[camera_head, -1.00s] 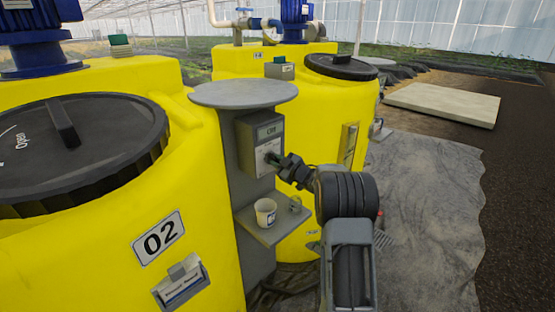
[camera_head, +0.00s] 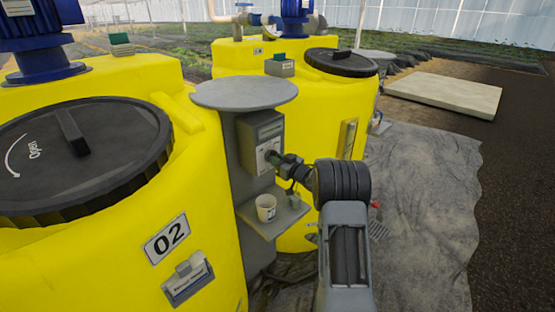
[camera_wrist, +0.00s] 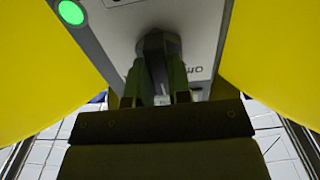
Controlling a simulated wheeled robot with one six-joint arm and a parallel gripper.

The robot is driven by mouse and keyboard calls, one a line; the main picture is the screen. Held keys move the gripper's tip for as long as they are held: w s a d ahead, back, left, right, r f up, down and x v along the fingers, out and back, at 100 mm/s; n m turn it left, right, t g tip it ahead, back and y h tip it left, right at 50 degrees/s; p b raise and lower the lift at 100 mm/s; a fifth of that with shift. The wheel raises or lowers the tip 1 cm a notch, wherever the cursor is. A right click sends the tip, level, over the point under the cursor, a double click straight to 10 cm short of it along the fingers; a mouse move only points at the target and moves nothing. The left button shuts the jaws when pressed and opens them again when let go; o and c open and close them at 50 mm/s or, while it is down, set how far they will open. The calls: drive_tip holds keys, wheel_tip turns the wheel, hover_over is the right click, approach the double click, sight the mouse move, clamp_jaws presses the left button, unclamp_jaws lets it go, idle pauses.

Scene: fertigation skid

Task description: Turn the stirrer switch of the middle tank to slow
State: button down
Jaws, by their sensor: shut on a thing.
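A grey switch box (camera_head: 262,140) is fixed to the grey post (camera_head: 234,145) between the yellow tank marked 02 (camera_head: 120,230) and the yellow tank behind it. The wrist view shows the box face (camera_wrist: 109,28) close up, with a lit green lamp (camera_wrist: 70,12) and a dark knob (camera_wrist: 157,42). My gripper (camera_wrist: 158,85) is shut on the knob, one finger on either side; it also shows at the box in the head view (camera_head: 275,158). Part of a printed label beside the knob shows, but I cannot read it fully.
A small grey shelf (camera_head: 258,228) below the box holds a white cup (camera_head: 266,208) and a small object beside it. A round grey plate (camera_head: 245,94) tops the post.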

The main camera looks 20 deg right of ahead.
idle(0.4)
drive_tip(key=c, duration=1.1)
unclamp_jaws()
drive_tip(key=shift+o, duration=0.2)
drive_tip(key=b+v, duration=0.1)
drive_tip(key=v, duration=1.2)
drive_tip(key=shift+s+b, duration=0.35)
drive_tip(key=shift+b, duration=0.05)
drive_tip(key=shift+d+f, duration=0.15)
drive_tip(key=shift+d, duration=0.05)
